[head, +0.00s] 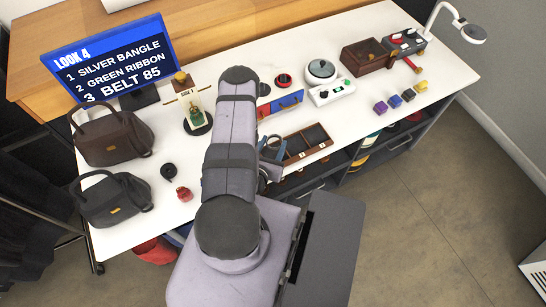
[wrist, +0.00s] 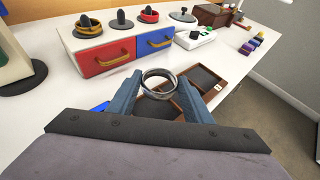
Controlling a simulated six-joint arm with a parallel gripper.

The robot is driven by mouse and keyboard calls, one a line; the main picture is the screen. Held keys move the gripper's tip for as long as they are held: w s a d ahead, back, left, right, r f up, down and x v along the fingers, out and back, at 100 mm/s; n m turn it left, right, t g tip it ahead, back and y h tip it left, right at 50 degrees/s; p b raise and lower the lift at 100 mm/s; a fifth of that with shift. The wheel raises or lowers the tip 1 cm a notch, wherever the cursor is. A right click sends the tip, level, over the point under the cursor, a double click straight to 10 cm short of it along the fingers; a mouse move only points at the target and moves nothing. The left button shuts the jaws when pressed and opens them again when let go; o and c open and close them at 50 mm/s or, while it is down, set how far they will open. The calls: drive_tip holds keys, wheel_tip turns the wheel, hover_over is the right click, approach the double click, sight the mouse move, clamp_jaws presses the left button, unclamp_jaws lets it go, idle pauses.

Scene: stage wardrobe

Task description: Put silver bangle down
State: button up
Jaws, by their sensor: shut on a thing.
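The silver bangle (wrist: 158,92) is a plain shiny ring between the two blue fingers of my gripper (wrist: 160,81) in the wrist view. My gripper is shut on it. Beyond and below it is a brown tray (wrist: 213,102) with dark-lined compartments; I cannot tell the height of the bangle over it. In the head view my gripper (head: 272,150) is at the left end of the brown tray (head: 329,144), partly hidden by my arm.
A box with a red drawer (wrist: 103,58) and a blue drawer (wrist: 155,42) stands behind, with banded posts on top. A sign (head: 112,60) lists silver bangle first. Two dark bags (head: 113,138) stand left. White table is clear right of the tray (head: 365,110).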

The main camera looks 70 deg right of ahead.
sight(273, 156)
drive_tip(key=shift+f+b, duration=1.1)
drive_tip(key=shift+f, duration=0.7)
drive_tip(key=shift+f+b, duration=1.65)
drive_tip(key=shift+f, duration=0.2)
drive_tip(key=shift+f, duration=0.1)
drive_tip(key=o, duration=0.7)
drive_tip(key=shift+o, duration=0.2)
